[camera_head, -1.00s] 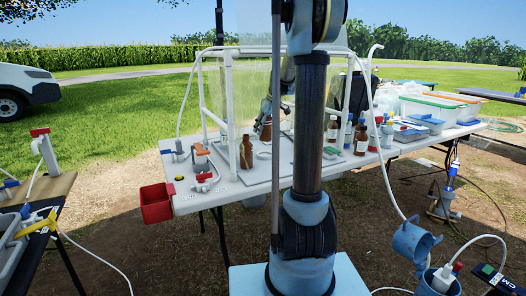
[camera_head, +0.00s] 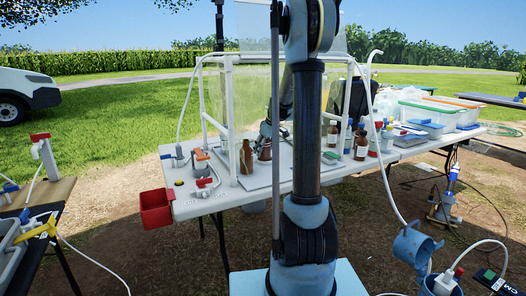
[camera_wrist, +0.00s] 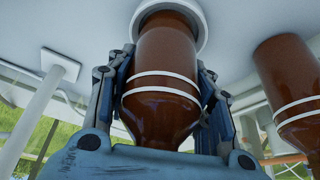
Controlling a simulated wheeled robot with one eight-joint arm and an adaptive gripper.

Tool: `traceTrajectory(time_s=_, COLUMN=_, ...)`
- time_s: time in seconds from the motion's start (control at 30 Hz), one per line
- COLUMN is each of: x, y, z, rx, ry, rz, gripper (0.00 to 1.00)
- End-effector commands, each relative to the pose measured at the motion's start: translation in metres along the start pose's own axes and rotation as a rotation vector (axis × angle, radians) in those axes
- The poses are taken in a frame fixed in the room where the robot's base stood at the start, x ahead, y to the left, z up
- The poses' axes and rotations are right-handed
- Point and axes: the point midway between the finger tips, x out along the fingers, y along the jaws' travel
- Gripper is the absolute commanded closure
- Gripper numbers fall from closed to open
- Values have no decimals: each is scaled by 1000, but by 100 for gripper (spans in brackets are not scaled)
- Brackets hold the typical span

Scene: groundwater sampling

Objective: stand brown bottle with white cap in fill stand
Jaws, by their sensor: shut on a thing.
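My gripper (camera_wrist: 160,88) is shut on a brown bottle (camera_wrist: 165,105) with white bands, its fingers on either side of it. In the wrist view the picture seems upside down: the bottle's base is at a round white ring (camera_wrist: 203,32) on a white surface, and its shoulder points at my gripper. Whether the base is seated in the ring I cannot tell. The cap is hidden behind my gripper. In the head view my gripper (camera_head: 266,132) and the held bottle (camera_head: 264,153) are low at the table, partly behind my arm.
Another brown bottle (camera_head: 246,158) stands just left of the held one. A white pipe frame (camera_head: 231,120) rises close around this spot. Several capped bottles, including one brown bottle (camera_head: 361,146), stand to the right. A red bin (camera_head: 156,208) hangs at the table's left end.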

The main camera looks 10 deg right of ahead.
Motion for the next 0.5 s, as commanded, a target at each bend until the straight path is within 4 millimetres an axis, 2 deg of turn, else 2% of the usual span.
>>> traceTrajectory(time_s=0.03, x=1, y=0, z=0, rx=0, ry=0, rz=0, gripper=90)
traceTrajectory(time_s=0.07, x=1, y=0, z=0, rx=0, ry=0, rz=0, gripper=50)
traceTrajectory(time_s=0.13, x=1, y=0, z=0, rx=0, ry=0, rz=0, gripper=34)
traceTrajectory(time_s=0.5, x=0, y=0, z=0, rx=0, ry=0, rz=0, gripper=32)
